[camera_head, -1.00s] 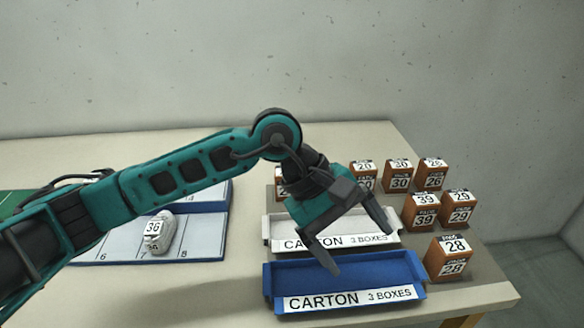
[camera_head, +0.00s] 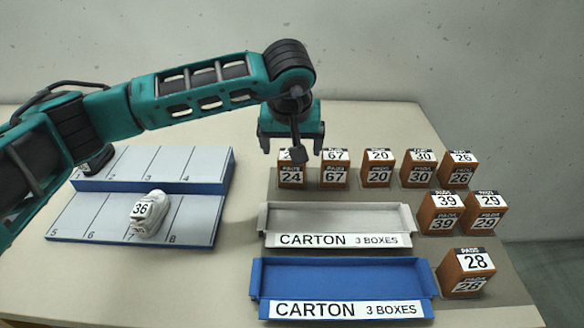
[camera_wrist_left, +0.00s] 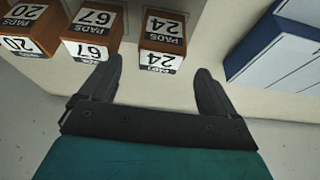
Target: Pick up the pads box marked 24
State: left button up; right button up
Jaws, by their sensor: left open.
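The pads box marked 24 (camera_head: 291,174) is a brown box with white number labels, at the left end of the back row in the head view. My left gripper (camera_head: 292,150) hangs above and in front of it and hides part of its top. In the left wrist view the 24 box (camera_wrist_left: 163,42) stands upside down in the picture, ahead of the open fingers (camera_wrist_left: 155,85) and roughly between them. The fingers are empty and appear apart from the box. My right gripper is not in view.
The 67 box (camera_head: 334,175) stands close beside the 24 box, with several other pads boxes to the right. A grey carton (camera_head: 392,219) and a blue carton (camera_head: 256,290) lie in front.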

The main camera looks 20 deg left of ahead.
aim_at(292, 168)
pick_arm(q)
jog(key=x, duration=0.5)
jog(key=shift+s+f, duration=0.1)
jog(key=shift+f, duration=0.1)
jog(key=c, duration=1.1)
